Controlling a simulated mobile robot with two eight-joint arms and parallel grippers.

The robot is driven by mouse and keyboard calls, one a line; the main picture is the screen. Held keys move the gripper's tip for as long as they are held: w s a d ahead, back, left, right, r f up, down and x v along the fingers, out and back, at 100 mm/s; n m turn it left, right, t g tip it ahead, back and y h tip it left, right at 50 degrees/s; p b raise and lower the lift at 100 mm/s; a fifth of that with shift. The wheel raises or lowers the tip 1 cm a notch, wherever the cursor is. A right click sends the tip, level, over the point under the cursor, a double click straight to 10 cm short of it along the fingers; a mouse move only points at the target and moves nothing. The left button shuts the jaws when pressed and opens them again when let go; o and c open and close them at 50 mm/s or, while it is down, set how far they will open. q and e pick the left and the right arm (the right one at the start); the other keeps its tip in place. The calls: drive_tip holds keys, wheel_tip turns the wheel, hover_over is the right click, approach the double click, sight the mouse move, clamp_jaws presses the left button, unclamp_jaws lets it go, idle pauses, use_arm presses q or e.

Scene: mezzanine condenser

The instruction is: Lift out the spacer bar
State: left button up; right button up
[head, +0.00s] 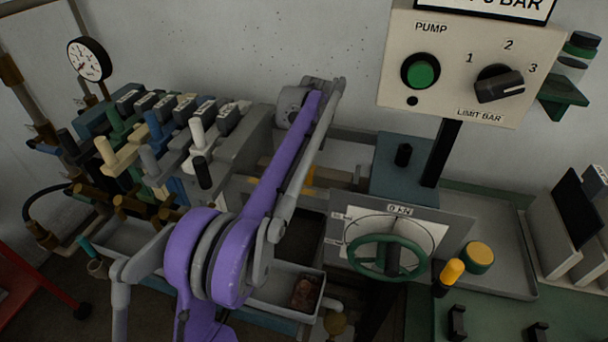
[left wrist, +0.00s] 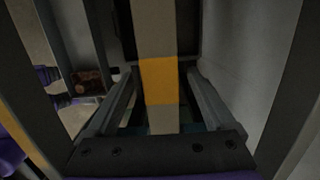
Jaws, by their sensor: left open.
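The spacer bar (left wrist: 158,80) is a grey-beige bar with a yellow band, running down the middle of the left wrist view. My left gripper (left wrist: 160,100) is open, with one finger on each side of the bar and a visible gap to it on both sides. The bar's near end is hidden behind the gripper's dark palm. In the head view, yellow pieces, likely part of the bar (head: 310,178), show beside my purple arm in the machine's trough. My left fingers are hidden there. My right gripper is not in view.
A lever valve bank (head: 150,140) stands at the left with a pressure gauge (head: 89,60) above. The pump panel (head: 455,65) and green handwheel (head: 360,268) are at the right. A small tray (head: 270,290) with a brownish piece sits below the trough. Walls flank the gripper.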

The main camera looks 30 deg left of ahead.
use_arm(q)
drive_tip(key=shift+f, duration=0.4)
drive_tip(key=shift+c, duration=0.3)
clamp_jaws()
drive_tip(key=shift+r, duration=0.1)
